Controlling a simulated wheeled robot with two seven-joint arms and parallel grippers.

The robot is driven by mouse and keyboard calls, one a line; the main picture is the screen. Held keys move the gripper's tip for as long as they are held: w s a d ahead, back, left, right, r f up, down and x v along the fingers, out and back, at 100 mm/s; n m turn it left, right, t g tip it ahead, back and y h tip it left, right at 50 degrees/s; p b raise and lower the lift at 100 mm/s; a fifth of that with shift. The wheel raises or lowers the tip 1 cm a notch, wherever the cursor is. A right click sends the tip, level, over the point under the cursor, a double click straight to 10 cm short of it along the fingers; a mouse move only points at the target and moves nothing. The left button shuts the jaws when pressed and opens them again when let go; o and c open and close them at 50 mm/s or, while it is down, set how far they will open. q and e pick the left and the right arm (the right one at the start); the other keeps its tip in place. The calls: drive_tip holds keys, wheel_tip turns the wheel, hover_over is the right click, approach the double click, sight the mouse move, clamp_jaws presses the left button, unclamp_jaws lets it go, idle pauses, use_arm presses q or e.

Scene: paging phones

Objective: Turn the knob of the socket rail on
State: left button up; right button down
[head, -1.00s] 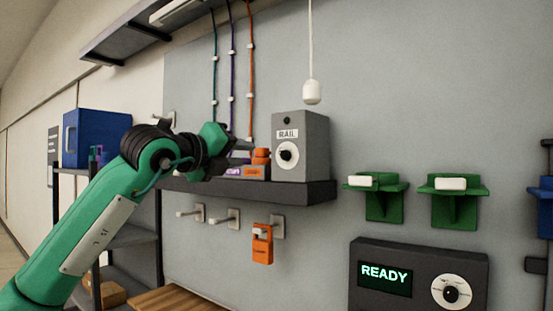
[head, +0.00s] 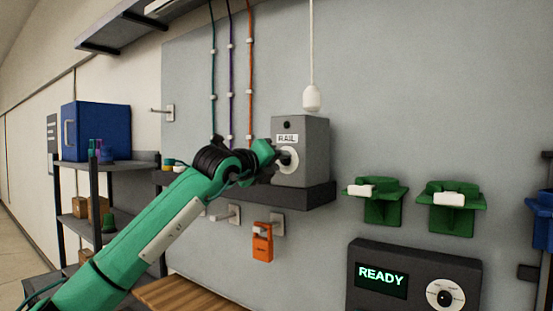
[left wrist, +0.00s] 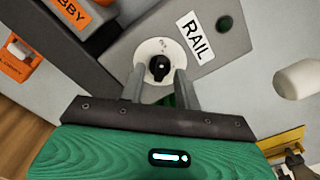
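The socket rail's control is a grey box labelled RAIL (head: 312,140) on a dark wall shelf. Its black knob (left wrist: 159,68) sits on a round white dial (left wrist: 162,47), which shows in the head view partly behind my gripper. My left gripper (left wrist: 159,74) is right in front of the dial. Its two fingers are apart, one on each side of the knob, with gaps visible. I cannot tell how far the fingertips are from the dial face. My right gripper is not in view.
A white pull-cord bulb (head: 312,98) hangs above the box. An orange tag (head: 263,243) hangs on a hook below the dark shelf (head: 300,197). Green brackets (head: 380,200) and a READY panel (head: 415,278) are to the right. A blue box (head: 95,130) stands on a rack at left.

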use_arm(q)
drive_tip(key=shift+c, duration=0.2)
clamp_jaws()
